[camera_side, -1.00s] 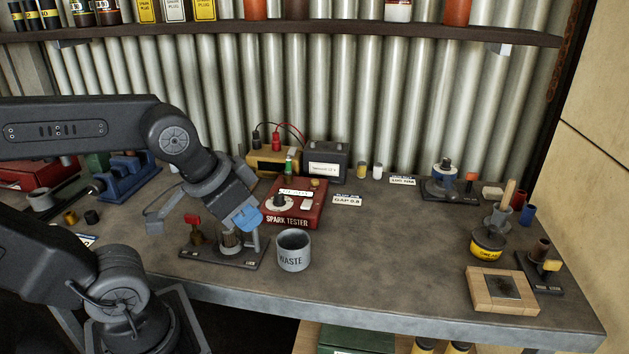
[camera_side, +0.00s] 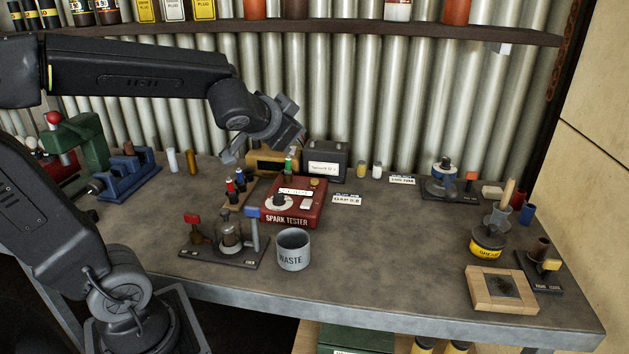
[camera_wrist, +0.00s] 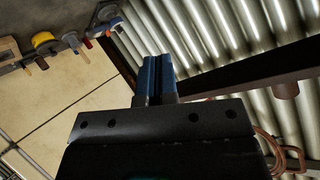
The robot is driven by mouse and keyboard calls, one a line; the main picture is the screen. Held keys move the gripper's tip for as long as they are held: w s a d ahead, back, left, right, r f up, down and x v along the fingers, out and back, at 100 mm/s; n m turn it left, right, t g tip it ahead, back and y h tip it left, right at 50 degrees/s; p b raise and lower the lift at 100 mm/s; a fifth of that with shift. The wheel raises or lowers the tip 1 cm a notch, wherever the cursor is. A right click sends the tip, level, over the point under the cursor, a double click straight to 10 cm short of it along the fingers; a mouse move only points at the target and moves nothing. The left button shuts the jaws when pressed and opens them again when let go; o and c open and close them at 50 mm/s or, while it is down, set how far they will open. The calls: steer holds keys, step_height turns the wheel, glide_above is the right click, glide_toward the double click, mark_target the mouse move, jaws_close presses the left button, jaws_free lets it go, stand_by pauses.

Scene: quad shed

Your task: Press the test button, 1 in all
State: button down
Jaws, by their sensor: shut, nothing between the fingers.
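The red spark tester (camera_side: 308,218) stands on the bench, left of centre in the side view. Its top carries a dial (camera_side: 279,203), a label, a small white piece (camera_side: 305,203) and a yellow-orange knob (camera_side: 314,183). Which one is the test button I cannot tell. My gripper (camera_side: 296,130) is above and behind the tester, clear of it; its fingertips are hard to make out there. In the wrist view its two blue fingers (camera_wrist: 157,75) are shut together with nothing between them. The tester is not visible in the wrist view.
A grey waste cup (camera_side: 293,250) stands in front of the tester, and a plug fixture (camera_side: 229,243) is to its left. A yellow box (camera_side: 270,162) and a dark battery (camera_side: 327,163) stand behind.

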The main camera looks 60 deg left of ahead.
steer(key=w+a+r+m+t, duration=0.2)
steer(key=w+a+m+t, duration=0.15)
steer(key=w, duration=0.45)
steer(key=m+g+h, duration=0.5)
steer(key=m+h, duration=0.2)
glide_above(315, 181)
step_height(315, 181, down, 12)
steer(key=shift+a+f, duration=0.1)
steer(key=shift+f, duration=0.05)
steer(key=shift+f, duration=4.4)
steer(key=shift+f, duration=0.1)
steer(key=shift+f, duration=0.3)
